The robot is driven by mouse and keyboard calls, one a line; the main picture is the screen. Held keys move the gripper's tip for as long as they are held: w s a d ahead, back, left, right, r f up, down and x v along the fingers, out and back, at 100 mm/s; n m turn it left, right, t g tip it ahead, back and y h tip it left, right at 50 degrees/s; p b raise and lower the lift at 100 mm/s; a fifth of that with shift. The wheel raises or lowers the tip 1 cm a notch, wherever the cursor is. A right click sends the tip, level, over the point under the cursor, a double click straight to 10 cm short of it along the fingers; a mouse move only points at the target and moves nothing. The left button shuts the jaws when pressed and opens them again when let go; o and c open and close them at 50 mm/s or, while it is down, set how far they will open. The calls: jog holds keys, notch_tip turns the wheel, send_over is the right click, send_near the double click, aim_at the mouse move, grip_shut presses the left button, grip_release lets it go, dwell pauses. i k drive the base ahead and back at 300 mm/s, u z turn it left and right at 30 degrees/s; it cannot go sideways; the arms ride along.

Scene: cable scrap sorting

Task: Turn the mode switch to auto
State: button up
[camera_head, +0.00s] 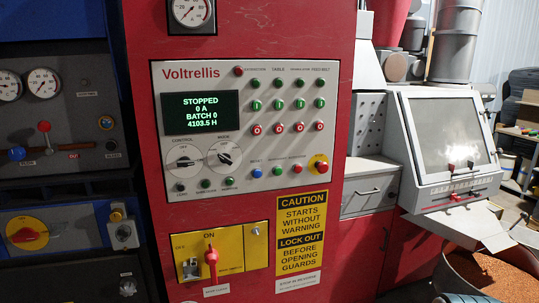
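The mode switch (225,158) is a black rotary knob on a round white dial, under the label "MODE" on the grey Voltrellis control panel. Its handle sits tilted, but the dial lettering is too small to read, so I cannot tell which position it points to. A similar control switch (185,161) with a pale dial is just left of it. The display (201,113) above reads "STOPPED, 0 A, BATCH 0, 4103.5 H". My gripper is not in view, and nothing covers the mode switch.
Several green and red buttons line the panel's right side, with a red emergency stop (320,167) on yellow below them. A yellow plate with a red handle (211,257) is underneath. A hooded cabinet (450,145) and a bin of orange granules (490,278) stand at right.

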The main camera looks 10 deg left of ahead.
aim_at(225, 157)
jog(key=z, duration=0.05)
jog(key=i, duration=0.6)
jog(key=u, duration=0.65)
jog(key=i, duration=0.45)
jog(key=u, duration=0.4)
